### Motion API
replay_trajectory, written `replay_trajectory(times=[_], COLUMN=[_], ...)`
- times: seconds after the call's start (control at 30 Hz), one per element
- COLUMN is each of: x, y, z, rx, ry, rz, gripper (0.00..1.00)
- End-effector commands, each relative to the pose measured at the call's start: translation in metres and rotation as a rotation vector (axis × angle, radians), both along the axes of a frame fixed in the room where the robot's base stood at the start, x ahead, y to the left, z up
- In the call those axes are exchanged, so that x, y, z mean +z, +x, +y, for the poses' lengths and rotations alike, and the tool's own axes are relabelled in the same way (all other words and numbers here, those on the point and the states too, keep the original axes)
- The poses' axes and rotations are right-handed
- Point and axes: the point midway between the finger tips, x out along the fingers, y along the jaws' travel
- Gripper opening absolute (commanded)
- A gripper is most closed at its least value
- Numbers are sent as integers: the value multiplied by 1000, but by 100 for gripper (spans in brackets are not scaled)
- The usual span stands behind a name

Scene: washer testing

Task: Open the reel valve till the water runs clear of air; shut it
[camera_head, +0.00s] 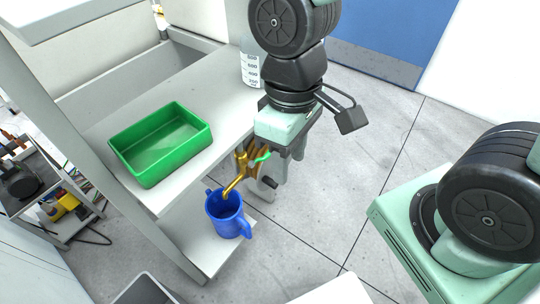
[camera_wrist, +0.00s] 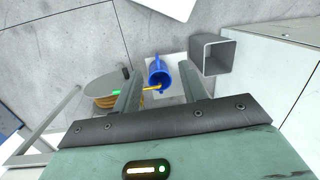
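A blue jug (camera_head: 224,216) stands on the low shelf under the spout of a brass valve (camera_head: 240,172); the jug also shows in the wrist view (camera_wrist: 158,72). A green lever (camera_head: 263,155) sits on the valve beside my gripper (camera_head: 276,172). In the wrist view my gripper (camera_wrist: 160,80) has its fingers apart, with the spout end and jug seen through the gap. A grey reel disc with yellow hose (camera_wrist: 104,92) and a green tip (camera_wrist: 116,92) lies left of the left finger. I cannot make out any water; the fingers partly hide the valve.
A grey square bin (camera_wrist: 213,56) stands on the floor. A cart with tools (camera_head: 40,190) is at the left.

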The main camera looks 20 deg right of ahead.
Motion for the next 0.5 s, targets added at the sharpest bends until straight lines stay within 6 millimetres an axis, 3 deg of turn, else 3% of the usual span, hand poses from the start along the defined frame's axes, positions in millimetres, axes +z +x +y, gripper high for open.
replay_trajectory(times=[0.03, 0.1, 0.5], x=[-20, -41, -147], y=[11, 24, 79], z=[-8, -17, -73], rx=[-40, -82, -339], ry=[-3, 7, 291], rz=[57, 127, 466], gripper=[42, 42, 42])
